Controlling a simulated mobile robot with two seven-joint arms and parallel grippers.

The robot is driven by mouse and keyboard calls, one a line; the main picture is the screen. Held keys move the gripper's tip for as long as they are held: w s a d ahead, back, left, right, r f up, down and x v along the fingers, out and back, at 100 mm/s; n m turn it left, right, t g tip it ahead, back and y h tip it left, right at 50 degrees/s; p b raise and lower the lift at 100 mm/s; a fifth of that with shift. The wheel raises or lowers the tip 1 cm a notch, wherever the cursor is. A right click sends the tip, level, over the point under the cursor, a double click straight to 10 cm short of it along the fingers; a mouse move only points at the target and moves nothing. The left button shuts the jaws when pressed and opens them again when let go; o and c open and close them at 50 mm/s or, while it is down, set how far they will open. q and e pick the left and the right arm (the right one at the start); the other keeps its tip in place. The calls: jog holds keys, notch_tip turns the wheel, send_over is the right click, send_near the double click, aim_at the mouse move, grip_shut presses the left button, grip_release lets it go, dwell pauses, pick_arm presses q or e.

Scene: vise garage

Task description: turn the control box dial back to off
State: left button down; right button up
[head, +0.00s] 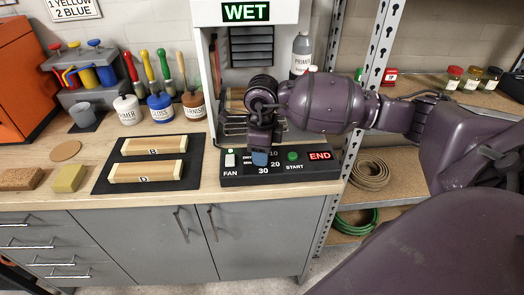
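The control box (222,181) is a low dark box at the front edge of the workbench. My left gripper is not in view.
A white cabinet with a green WET sign (246,12) stands behind the box. A black mat (104,178) with wooden blocks B and D lies to the left. Paint jars (160,107) and brushes stand behind it. A metal shelf post (361,110) rises on the right.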

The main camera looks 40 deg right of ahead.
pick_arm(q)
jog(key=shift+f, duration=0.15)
pick_arm(e)
jog(key=shift+c, duration=1.4)
